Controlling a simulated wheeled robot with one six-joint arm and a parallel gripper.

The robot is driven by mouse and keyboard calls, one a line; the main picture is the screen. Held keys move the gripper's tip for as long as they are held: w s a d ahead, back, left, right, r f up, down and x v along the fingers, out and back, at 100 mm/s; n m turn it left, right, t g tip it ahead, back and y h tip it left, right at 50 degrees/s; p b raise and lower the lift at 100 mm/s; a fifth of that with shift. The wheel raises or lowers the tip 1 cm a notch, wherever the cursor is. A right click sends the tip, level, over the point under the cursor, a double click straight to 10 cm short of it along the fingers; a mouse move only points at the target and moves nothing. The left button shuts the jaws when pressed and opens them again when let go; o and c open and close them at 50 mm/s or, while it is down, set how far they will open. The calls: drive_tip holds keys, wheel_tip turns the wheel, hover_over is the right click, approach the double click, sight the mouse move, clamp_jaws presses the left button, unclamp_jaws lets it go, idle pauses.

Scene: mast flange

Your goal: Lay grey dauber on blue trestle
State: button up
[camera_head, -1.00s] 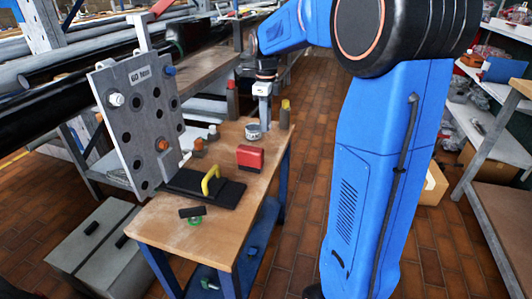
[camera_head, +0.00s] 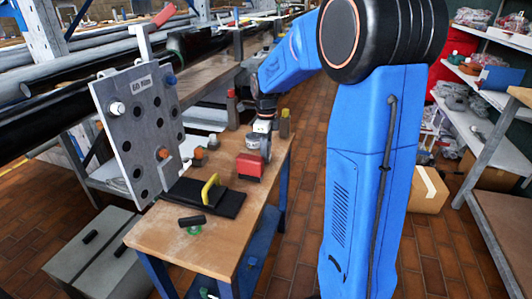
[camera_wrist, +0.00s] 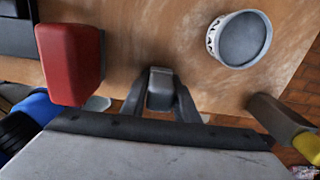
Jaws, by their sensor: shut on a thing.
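My gripper (camera_wrist: 160,100) is shut on a small dark grey block-like thing (camera_wrist: 160,82), which I take to be the grey dauber. Only its near end shows between the fingers. In the head view my gripper (camera_head: 261,140) is low over the far end of the wooden bench top, behind the red box. The held thing cannot be made out there. Whether it touches the wood I cannot tell. The bench (camera_head: 215,248) has a wooden top and blue legs; it is the likely blue trestle.
A red box (camera_wrist: 70,62) lies left of my gripper, a round white tin (camera_wrist: 240,40) right and beyond. A yellow-capped bottle (camera_wrist: 285,125) is close on the right. A black pad with a yellow handle (camera_head: 209,190) and a grey hole panel (camera_head: 140,125) stand further left.

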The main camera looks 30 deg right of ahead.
drive_tip(key=shift+f, duration=0.2)
drive_tip(key=o, duration=1.2)
drive_tip(key=shift+c, duration=0.2)
drive_tip(key=shift+r, duration=0.1)
wheel_tip(320, 180, up, 17)
drive_tip(key=s+a+f+n+t, duration=0.1)
drive_tip(key=s+a+n, duration=0.2)
drive_tip(key=s+n, duration=0.5)
drive_tip(key=s+a+f+n+t, duration=0.1)
drive_tip(key=s+a+n, duration=0.2)
drive_tip(key=s+n, duration=0.5)
drive_tip(key=s+a+f+n+t, duration=0.1)
drive_tip(key=s+f+n, duration=0.3)
drive_tip(key=s, duration=0.4)
drive_tip(key=s+a+f+n+t, duration=0.1)
drive_tip(key=s+a+f+n, duration=0.1)
drive_tip(key=s+f+n, duration=0.2)
drive_tip(key=s+n, duration=0.2)
drive_tip(key=s, duration=0.2)
drive_tip(key=shift+s+a+f+n+t, duration=0.15)
drive_tip(key=shift+f+n+t, duration=0.25)
